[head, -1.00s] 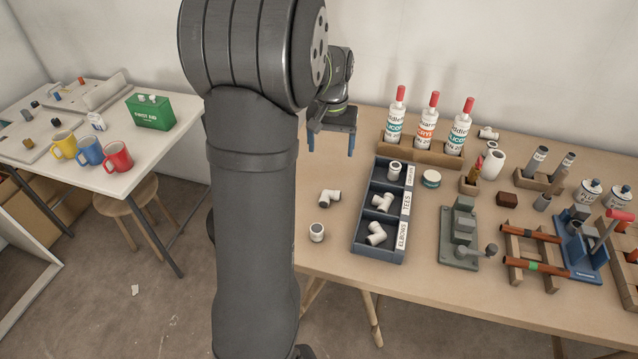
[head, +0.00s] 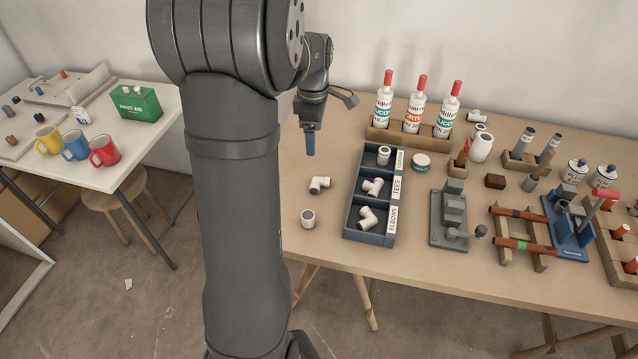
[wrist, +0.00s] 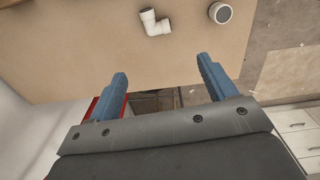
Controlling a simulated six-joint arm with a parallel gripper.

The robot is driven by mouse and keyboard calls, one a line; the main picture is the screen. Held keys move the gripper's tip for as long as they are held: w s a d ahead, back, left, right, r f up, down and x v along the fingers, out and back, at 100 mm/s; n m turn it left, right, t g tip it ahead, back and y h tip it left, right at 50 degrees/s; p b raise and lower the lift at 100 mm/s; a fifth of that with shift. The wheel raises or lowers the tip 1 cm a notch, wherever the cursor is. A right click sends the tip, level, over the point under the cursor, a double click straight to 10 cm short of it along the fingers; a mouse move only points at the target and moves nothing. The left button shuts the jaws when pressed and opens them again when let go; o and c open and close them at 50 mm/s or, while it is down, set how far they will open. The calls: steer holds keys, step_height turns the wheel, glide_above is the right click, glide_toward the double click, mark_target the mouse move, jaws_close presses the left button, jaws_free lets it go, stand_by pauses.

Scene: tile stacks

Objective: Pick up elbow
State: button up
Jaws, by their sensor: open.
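A white pipe elbow (head: 319,185) lies loose on the table, left of the divided tray; it also shows at the top of the wrist view (wrist: 153,22). A second white elbow (head: 367,217) sits in the tray's front compartment, labelled ELBOWS. My gripper (head: 310,152) hangs fingers down above the table, behind the loose elbow in the head view and apart from it. In the wrist view its two blue fingers (wrist: 161,68) are spread with nothing between them. In the head view the fingers line up, so one hides the other.
A short white coupling (head: 308,218) stands in front of the loose elbow. The dark tray (head: 350,190) is close on the right, with a tee (head: 372,187) in its middle compartment. Bottles in a wooden rack (head: 378,134) stand behind. The table around the loose elbow is otherwise clear.

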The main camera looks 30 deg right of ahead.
glide_above(316, 181)
steer(key=f, duration=1.1)
steer(key=shift+a, duration=0.2)
steer(key=shift+d+f, duration=0.15)
steer(key=shift+f, duration=1.35)
steer(key=shift+d+f, duration=0.1)
steer(key=shift+f, duration=1.4)
steer(key=shift+c, duration=0.3)
steer(key=c, duration=1)
